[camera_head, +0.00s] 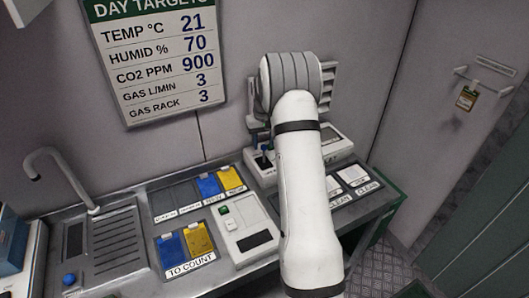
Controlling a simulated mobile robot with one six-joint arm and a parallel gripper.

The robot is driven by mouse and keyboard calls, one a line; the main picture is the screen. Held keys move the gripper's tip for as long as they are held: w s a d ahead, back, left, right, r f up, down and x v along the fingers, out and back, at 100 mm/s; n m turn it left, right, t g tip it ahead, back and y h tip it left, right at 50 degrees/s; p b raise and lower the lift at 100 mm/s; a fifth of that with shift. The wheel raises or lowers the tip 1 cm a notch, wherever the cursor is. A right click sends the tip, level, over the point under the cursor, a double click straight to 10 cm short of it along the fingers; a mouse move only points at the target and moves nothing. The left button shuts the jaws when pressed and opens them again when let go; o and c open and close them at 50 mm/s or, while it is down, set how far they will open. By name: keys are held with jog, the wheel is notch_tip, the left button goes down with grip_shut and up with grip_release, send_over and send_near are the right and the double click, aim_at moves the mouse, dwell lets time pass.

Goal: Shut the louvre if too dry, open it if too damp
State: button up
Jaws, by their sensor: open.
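My white arm with a ribbed grey joint reaches up over the bench and covers the middle of the view. My gripper is hidden behind it. A pale slatted panel (328,84), which looks like the louvre, shows on the wall just right of the joint. Most of it is covered, so I cannot tell its setting. A board of day targets (155,56) on the wall reads temp 21, humid 70, CO2 900, gas 3 and rack 3. A pale device with a small screen (331,137) stands below the slats, partly hidden; no reading is legible.
The bench carries a sink with a tap (62,168), blue and yellow cards in trays, a "TO COUNT" tray (188,267) and a white unit with a green button (225,210). A tag (467,97) hangs on the right wall. Floor (385,258) shows at right.

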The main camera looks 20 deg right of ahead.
aim_at(264, 154)
jog(key=shift+f+p, duration=0.5)
jog(key=shift+f, duration=2.3)
jog(key=shift+c, duration=0.4)
grip_shut()
